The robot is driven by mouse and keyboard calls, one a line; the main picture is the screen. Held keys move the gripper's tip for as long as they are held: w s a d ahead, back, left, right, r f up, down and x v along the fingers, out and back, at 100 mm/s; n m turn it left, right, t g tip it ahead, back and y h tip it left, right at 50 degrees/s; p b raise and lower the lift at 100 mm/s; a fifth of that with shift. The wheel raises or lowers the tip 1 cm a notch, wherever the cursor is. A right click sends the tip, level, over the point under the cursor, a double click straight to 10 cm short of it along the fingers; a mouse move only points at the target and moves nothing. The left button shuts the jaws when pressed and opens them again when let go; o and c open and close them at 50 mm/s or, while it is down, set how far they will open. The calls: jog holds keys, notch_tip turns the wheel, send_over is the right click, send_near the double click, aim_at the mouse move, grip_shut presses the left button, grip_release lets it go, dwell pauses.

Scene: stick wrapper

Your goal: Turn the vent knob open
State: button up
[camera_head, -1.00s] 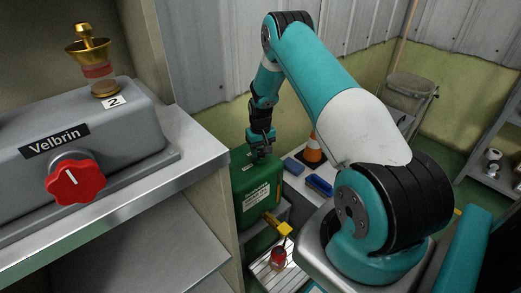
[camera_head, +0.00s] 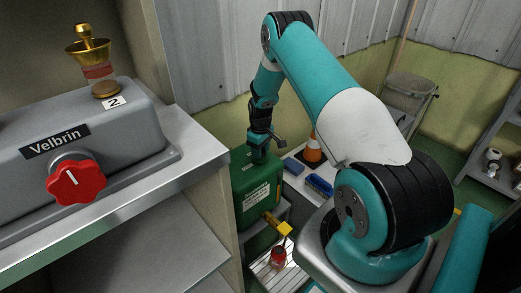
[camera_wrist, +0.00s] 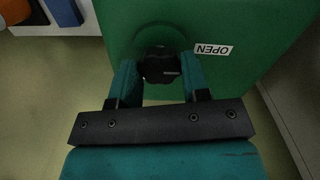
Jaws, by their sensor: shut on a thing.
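The vent knob (camera_wrist: 158,66) is a dark lobed knob with a pale mark, on the top of a green container (camera_wrist: 230,25). A white "OPEN" label (camera_wrist: 212,49) is beside the knob, to its right in the wrist view. The mark points roughly toward the label. My gripper (camera_wrist: 158,76) is shut on the knob, one finger on each side of it. In the head view, the green container (camera_head: 247,210) stands at lower centre, with my gripper (camera_head: 259,157) pointing down at its top. The knob is hidden there.
A yellow tap (camera_head: 283,228) juts from the container above a red jar (camera_head: 278,257). Blue items (camera_head: 319,185) and an orange cone (camera_head: 313,151) are close on the right. A shelf (camera_head: 190,145) with a grey "Velbrin" unit (camera_head: 60,123) stands at left.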

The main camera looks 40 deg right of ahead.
dwell(0.3)
jog(key=o, duration=0.9)
jog(key=shift+o, duration=0.2)
notch_tip(320, 180, up, 18)
jog(key=p, duration=0.1)
jog(key=shift+f+p, duration=0.25)
jog(key=shift+p, duration=0.05)
